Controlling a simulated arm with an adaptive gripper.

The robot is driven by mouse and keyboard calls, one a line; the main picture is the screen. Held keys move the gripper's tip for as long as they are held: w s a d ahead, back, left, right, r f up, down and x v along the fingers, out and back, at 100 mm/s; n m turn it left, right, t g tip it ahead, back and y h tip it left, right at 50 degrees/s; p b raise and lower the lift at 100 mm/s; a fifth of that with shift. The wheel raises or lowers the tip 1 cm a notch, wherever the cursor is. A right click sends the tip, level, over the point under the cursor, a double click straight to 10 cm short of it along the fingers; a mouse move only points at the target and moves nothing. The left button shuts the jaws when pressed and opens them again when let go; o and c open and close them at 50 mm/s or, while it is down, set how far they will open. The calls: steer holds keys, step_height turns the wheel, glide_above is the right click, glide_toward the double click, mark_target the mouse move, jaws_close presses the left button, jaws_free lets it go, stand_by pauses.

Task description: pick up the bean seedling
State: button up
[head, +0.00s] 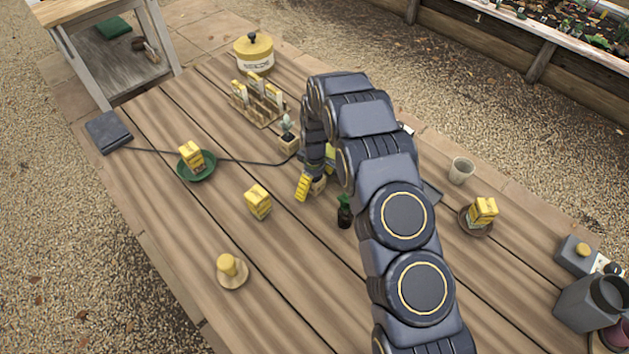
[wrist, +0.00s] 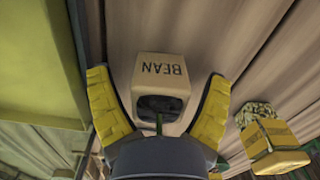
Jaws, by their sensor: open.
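The bean seedling is in a small cream pot (wrist: 160,72) lettered BEAN, upside down in the wrist view. Dark soil and a thin green stem (wrist: 159,124) show at its near end; the rest of the plant is hidden by my gripper body. My gripper (wrist: 157,78) is open, with one yellow-padded finger on each side of the pot. A gap shows between the pot and each finger. In the head view my gripper (head: 309,187) is low over the middle of the table, and my arm partly covers the spot.
A small potted plant (head: 288,134) stands just behind my gripper, and a dark green bottle (head: 345,212) stands in front right. A yellow block (head: 258,201) is to the left. A rack with packets (head: 258,103) stands farther back. The front left tabletop has free room.

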steer(key=c, duration=1.2)
steer(key=shift+r, duration=0.1)
